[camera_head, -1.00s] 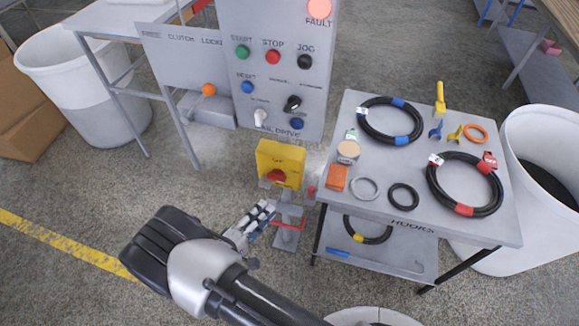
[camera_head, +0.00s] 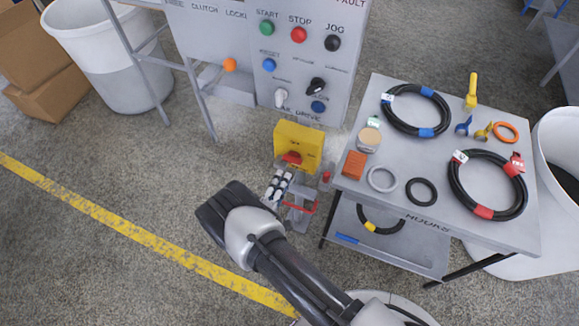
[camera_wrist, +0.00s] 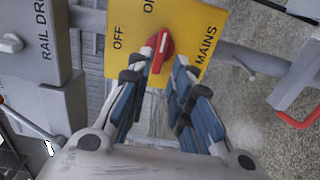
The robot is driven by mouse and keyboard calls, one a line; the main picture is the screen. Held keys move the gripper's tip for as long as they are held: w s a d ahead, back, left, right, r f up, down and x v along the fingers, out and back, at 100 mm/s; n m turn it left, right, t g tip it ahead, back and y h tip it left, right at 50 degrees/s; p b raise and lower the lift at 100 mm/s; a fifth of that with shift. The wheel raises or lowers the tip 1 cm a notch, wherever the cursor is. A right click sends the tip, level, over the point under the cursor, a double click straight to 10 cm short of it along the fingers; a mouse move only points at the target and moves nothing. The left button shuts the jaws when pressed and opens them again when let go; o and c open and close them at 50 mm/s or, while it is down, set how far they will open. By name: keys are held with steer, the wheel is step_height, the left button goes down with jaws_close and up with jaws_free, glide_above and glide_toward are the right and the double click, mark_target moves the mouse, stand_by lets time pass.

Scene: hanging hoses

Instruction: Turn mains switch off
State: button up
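The mains switch is a yellow box with a red rotary knob, low in front of the grey control panel. The yellow box (camera_head: 300,143) and red knob (camera_head: 291,158) show in the head view. In the wrist view the knob (camera_wrist: 162,46) has a white line and sits on the yellow plate (camera_wrist: 183,18) marked OFF, ON and MAINS. The knob's line lies nearer the ON side than straight at OFF. My gripper (camera_wrist: 160,68) is open, its blue-padded fingers either side of the knob's near end; I cannot tell whether they touch it.
The grey control panel (camera_head: 275,90) with coloured buttons stands behind the switch. A grey table (camera_head: 395,200) with hoses and rings stands close on the right. A red-handled part (camera_head: 300,206) is just beside my gripper. Open floor lies to the left.

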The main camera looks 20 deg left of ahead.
mark_target(293, 159)
steer(key=w, duration=0.6)
steer(key=shift+w+d+b, duration=0.25)
steer(key=shift+w+b, duration=0.05)
steer(key=shift+b, duration=0.15)
jaws_close()
